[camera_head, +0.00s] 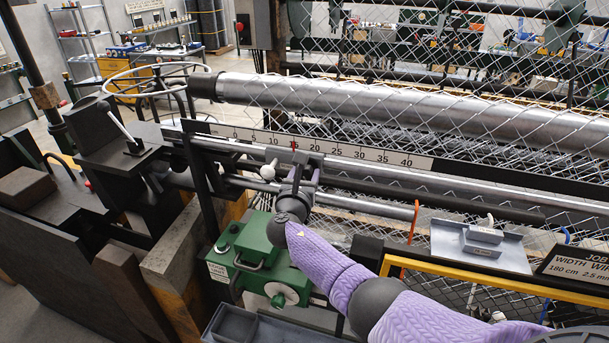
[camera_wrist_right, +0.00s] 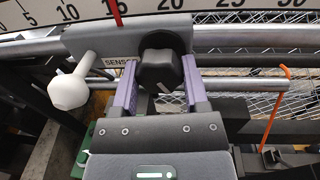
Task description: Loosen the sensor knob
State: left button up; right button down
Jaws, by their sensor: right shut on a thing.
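The sensor knob (camera_wrist_right: 160,66) is a black, faceted knob with a white mark. It sits on the front of a grey sensor carriage (camera_wrist_right: 88,40), whose label is partly hidden. My right gripper (camera_wrist_right: 160,84) has its two purple fingers on either side of the knob, shut on it. In the head view my right gripper (camera_head: 300,178) reaches the carriage on the rail and hides the knob. A white ball handle (camera_wrist_right: 68,91) sticks out of the carriage left of the knob. My left gripper is in neither view.
A scale (camera_head: 350,152) runs behind the carriage, with a red pointer near 15. A green box (camera_head: 258,262) with a white knob stands below my right wrist. A grey tray (camera_head: 475,245) and a yellow rail (camera_head: 480,283) lie to the right. Chainlink mesh hangs behind.

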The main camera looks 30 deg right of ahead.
jog(key=shift+c, duration=0.6)
grip_release()
jog(key=shift+a, duration=0.1)
jog(key=shift+s+a+f, duration=0.1)
jog(key=shift+s+a, duration=0.1)
jog(key=v, duration=0.9)
jog(key=shift+b, duration=0.3)
jog(key=shift+s, duration=0.1)
